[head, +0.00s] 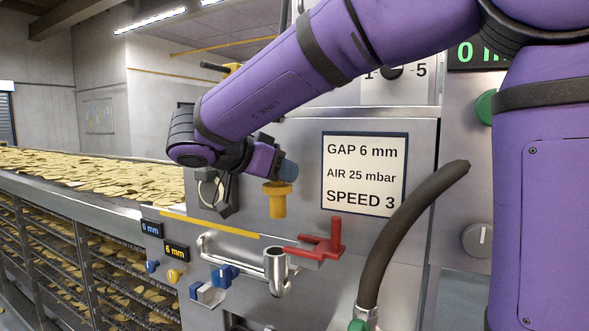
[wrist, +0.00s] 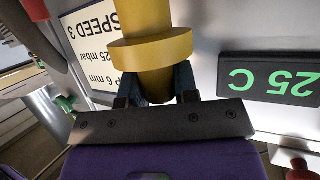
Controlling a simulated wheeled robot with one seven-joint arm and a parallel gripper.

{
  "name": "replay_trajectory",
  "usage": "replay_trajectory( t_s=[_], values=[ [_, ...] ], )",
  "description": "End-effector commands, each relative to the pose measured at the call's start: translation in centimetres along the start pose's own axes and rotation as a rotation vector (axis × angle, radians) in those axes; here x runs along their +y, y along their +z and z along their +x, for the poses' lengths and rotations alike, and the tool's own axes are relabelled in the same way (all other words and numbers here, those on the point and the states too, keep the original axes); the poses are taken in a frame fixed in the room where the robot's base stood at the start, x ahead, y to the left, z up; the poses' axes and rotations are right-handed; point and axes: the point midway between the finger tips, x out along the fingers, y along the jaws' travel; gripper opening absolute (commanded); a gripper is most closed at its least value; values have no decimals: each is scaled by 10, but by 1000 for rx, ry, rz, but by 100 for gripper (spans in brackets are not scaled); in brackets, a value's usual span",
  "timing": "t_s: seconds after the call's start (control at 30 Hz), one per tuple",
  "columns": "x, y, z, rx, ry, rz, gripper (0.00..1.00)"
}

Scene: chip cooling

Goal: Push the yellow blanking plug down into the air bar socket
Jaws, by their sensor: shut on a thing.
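The yellow blanking plug (head: 276,203) hangs upright with its wide collar at the top. My gripper (head: 283,172) is shut on its upper end, above the collar. In the wrist view the plug (wrist: 151,52) sits between my two dark fingers (wrist: 156,84), with the collar just beyond them. The air bar socket appears to be the upright open metal cup (head: 275,268) on the bent chrome pipe. The plug's lower end is above the cup and apart from it. The inside of the cup is mostly hidden.
A red lever (head: 322,242) stands right of the cup, and a thick dark hose (head: 400,235) rises beyond it. Blue-and-white clips (head: 213,287) lie left and below. A settings card (head: 364,173) is on the panel behind. A conveyor of chips (head: 90,178) runs at left.

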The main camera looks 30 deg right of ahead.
Motion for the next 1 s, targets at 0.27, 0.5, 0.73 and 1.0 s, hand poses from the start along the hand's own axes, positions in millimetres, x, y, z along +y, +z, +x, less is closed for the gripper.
replay_trajectory(
  t_s=[0.27,0.5,0.73,1.0],
  values=[
    [0,0,0,0,1,0,4],
    [0,8,-3,-1,18,6,4],
    [0,26,4,-1,18,6,4],
    [0,46,12,-1,17,6,4]
  ],
)
